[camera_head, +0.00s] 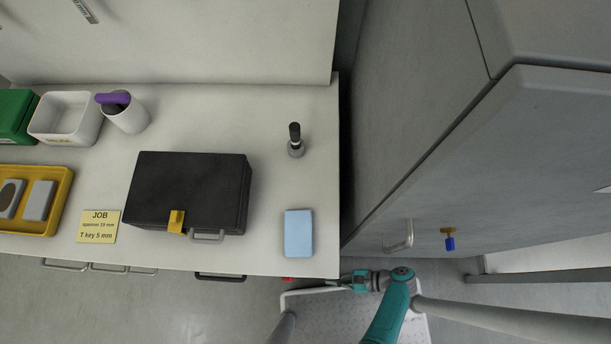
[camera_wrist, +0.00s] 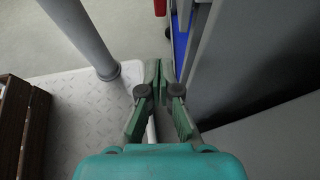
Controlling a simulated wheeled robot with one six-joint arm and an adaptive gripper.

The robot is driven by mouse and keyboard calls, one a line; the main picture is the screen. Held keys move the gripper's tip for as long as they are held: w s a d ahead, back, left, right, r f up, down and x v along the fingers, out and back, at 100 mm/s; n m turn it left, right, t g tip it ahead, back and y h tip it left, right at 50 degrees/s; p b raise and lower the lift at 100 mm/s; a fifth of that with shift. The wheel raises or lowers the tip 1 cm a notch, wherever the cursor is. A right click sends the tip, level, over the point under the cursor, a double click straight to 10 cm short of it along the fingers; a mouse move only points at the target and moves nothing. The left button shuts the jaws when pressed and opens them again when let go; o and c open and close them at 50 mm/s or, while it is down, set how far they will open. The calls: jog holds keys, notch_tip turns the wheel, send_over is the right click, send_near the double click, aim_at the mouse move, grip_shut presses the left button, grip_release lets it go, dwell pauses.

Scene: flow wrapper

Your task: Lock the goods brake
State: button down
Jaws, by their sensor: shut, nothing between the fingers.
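I cannot surely make out the goods brake in either view. A small red part (camera_head: 288,279) shows at the bench's front edge, beside a pale bent rail. In the wrist view a red piece (camera_wrist: 160,7) and a blue strip (camera_wrist: 181,42) show at the top, beyond my fingertips; I cannot tell what they belong to. My gripper (camera_head: 338,283) is low in front of the bench's right corner, above a pale chequer-plate platform (camera_head: 350,318). In the wrist view my gripper (camera_wrist: 160,72) has its fingertips together and holds nothing.
The bench (camera_head: 270,110) carries a black case (camera_head: 190,185), a light blue block (camera_head: 298,232), a yellow tray (camera_head: 58,205) and a job note (camera_head: 99,227). A grey cabinet (camera_head: 480,170) stands right. A grey post (camera_wrist: 85,35) and a brown slatted crate (camera_wrist: 30,125) are left of my gripper.

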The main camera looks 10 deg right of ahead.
jog(key=a+r+x, duration=0.1)
jog(key=r+x, duration=0.1)
jog(key=x, duration=0.9)
jog(key=shift+a+r, duration=0.15)
jog(key=shift+a, duration=0.3)
dwell(0.6)
jog(key=shift+w, duration=0.1)
dwell(0.4)
jog(key=y, duration=0.2)
jog(key=a+y, duration=0.1)
jog(key=y, duration=0.1)
jog(key=shift+w+a+f+t, duration=0.1)
jog(key=shift+f+t, duration=0.15)
jog(key=shift+t, duration=0.05)
jog(key=shift+a, duration=0.15)
dwell(0.9)
